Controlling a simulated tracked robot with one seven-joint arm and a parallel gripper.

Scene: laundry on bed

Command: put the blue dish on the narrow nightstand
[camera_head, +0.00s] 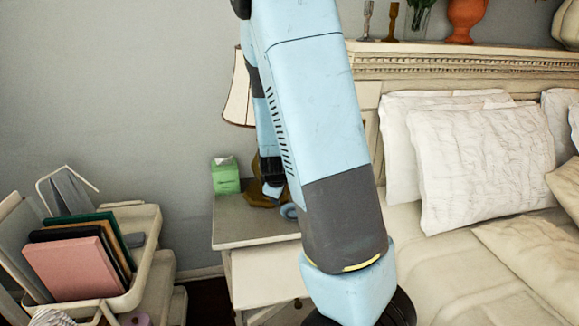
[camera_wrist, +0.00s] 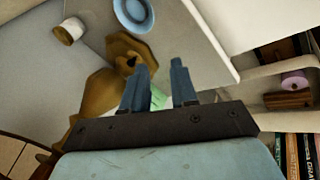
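The blue dish (camera_wrist: 132,14) lies flat on the pale top of the nightstand (camera_wrist: 205,50) in the wrist view. In the head view the dish (camera_head: 288,210) shows partly beside my arm, on the nightstand top (camera_head: 238,228) near the lamp base. My gripper (camera_wrist: 158,66) is open, its two dark blue fingers apart with nothing held between them. It is above the nightstand, and the dish is clear of the fingers, toward the top of the wrist view. In the head view my arm hides the fingers and part of the nightstand.
A lamp (camera_head: 238,92) with a brown base (camera_wrist: 98,92) and a green tissue box (camera_head: 226,175) stand on the nightstand. A small white-sided cup (camera_wrist: 68,31) is near the dish. A cart with books (camera_head: 80,268) stands left; the bed with pillows (camera_head: 480,165) is right.

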